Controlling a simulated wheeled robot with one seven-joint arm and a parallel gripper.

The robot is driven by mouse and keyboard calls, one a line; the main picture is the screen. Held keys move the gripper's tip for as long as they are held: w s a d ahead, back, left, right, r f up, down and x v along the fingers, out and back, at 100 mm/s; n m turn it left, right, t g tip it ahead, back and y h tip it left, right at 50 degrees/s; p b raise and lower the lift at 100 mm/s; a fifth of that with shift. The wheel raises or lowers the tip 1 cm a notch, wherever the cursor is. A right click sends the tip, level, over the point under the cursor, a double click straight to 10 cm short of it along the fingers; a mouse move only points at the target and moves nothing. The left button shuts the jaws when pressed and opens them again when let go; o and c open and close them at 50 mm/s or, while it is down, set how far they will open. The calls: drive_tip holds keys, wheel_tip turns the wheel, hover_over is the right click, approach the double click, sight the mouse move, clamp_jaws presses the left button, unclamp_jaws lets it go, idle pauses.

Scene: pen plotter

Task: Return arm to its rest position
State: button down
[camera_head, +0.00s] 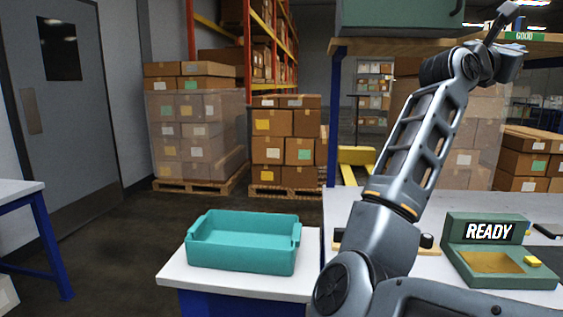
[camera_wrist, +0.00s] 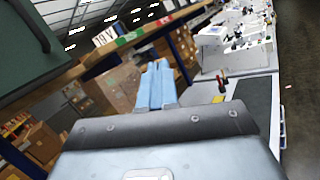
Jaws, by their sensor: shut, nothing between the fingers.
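My arm rises from the bottom of the head view and bends at the top right. My gripper (camera_head: 504,18) is raised high there, well above the white worktable, close to the wooden-edged shelf. In the wrist view its light-blue fingers (camera_wrist: 155,88) are together with nothing between them. The green device with a "READY" screen (camera_head: 488,231) sits on the white worktable (camera_head: 515,202) below and to the right of my arm. My gripper is apart from all of these.
A teal bin (camera_head: 247,262) stands on a small white table (camera_head: 195,279) left of my arm. A green case (camera_head: 400,14) rests on the overhead shelf (camera_head: 385,45) near my wrist. Stacked cartons on pallets (camera_head: 275,190) stand behind.

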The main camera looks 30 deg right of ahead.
drive_tip(key=s+a+f+m+t+y+p, duration=0.1)
drive_tip(key=s+a+f+m+t+y, duration=0.25)
drive_tip(key=a+f+m+t, duration=1.1)
drive_tip(key=s+a+f+m+t+y+p, duration=0.15)
drive_tip(key=a+f+m+t+y, duration=0.35)
drive_tip(key=a+f+m+t, duration=0.8)
drive_tip(key=s+a+f+n+g+y, duration=0.6)
drive_tip(key=s+a+f+n+y, duration=0.25)
drive_tip(key=s+f, duration=0.35)
drive_tip(key=s+a+f+n+g+y, duration=0.2)
drive_tip(key=s+a, duration=0.2)
drive_tip(key=s, duration=0.3)
drive_tip(key=s+a+f+n+g+y, duration=0.1)
drive_tip(key=s+a+f+n+g, duration=0.1)
drive_tip(key=s, duration=0.6)
drive_tip(key=shift+a+f+n+g+y, duration=0.2)
drive_tip(key=shift+a+n+g+y, duration=0.3)
drive_tip(key=shift+a+g, duration=0.55)
drive_tip(key=shift+a, duration=0.15)
